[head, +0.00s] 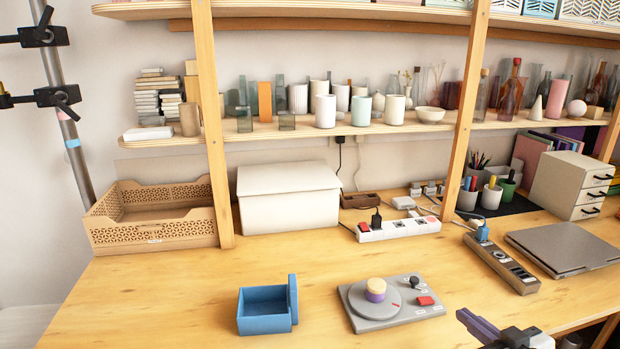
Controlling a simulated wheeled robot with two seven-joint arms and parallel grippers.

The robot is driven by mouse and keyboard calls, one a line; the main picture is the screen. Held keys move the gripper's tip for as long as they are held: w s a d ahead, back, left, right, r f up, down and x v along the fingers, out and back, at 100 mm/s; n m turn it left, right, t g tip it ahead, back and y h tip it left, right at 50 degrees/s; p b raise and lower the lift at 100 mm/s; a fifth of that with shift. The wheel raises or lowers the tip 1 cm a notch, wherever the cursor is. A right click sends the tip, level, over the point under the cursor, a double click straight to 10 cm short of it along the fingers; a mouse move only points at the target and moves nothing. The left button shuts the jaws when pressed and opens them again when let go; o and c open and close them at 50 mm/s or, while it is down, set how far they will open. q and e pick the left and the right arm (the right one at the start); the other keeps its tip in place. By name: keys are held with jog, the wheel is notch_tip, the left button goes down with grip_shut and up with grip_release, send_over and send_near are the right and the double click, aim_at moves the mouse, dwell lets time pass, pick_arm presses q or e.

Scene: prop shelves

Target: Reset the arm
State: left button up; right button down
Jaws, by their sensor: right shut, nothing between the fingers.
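My right gripper (468,319) shows at the bottom right edge of the head view, with grey-purple fingers and a black body. Its fingers are together with nothing between them. It is over the front part of the wooden table (200,290), just right of and nearer than the grey turntable device (408,312). The rest of my right arm is mostly cut off by the frame's bottom edge. My left gripper does not show.
A blue open box (264,312) stands front centre. A tan crate (150,238), white box (288,205), power strips (398,229), a closed laptop (562,248) and a drawer unit (568,183) stand farther back. Wooden uprights (213,120) hold loaded shelves. The table's front left is clear.

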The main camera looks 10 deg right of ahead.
jog(key=s+a+f+g, duration=0.3)
jog(key=s+a+f, duration=0.3)
jog(key=a+f, duration=0.1)
jog(key=s+a+f+g, duration=0.1)
jog(key=s+a+g, duration=0.35)
jog(key=s, duration=0.75)
jog(key=s+a+f+g, duration=0.2)
jog(key=s+a+g, duration=0.25)
jog(key=s, duration=0.65)
jog(key=w+a+f+t, duration=0.2)
jog(key=f+t, duration=0.1)
jog(key=f, duration=0.3)
jog(key=w+a+f+t+y, duration=0.1)
jog(key=a+f+t, duration=0.1)
jog(key=f, duration=0.4)
jog(key=shift+w+a+f+t, duration=0.15)
jog(key=shift+w+a+t, duration=0.25)
jog(key=shift+a, duration=0.35)
